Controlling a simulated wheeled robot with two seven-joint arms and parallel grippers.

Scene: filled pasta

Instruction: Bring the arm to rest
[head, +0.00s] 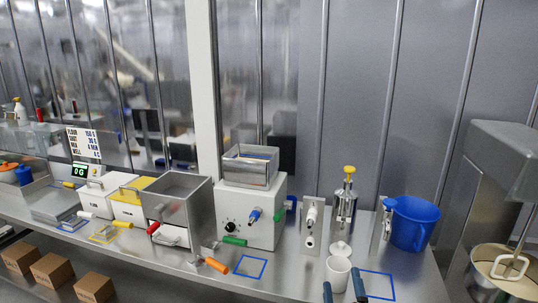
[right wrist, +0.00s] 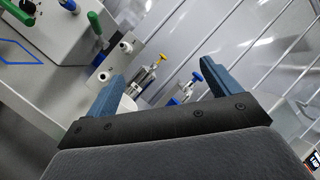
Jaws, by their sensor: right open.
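My right gripper (head: 343,288) shows at the bottom edge of the head view, in front of the bench. Its two blue fingers stand apart with nothing between them. In the right wrist view the same open gripper (right wrist: 163,76) points at the back of the bench, towards a yellow-topped plunger device (right wrist: 143,80). In the head view a white cup (head: 338,275) stands just behind the fingers, partly overlapped by them. I cannot tell the exact gap between them. My left gripper is not in view.
The steel bench (head: 290,282) carries a blue jug (head: 414,224), a white machine with knobs (head: 250,228), the plunger device (head: 346,200) and a steel bin (head: 178,196). A mixer (head: 505,160) with a bowl stands at the right. Blue outlines mark bare bench. Cardboard boxes (head: 52,270) sit below.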

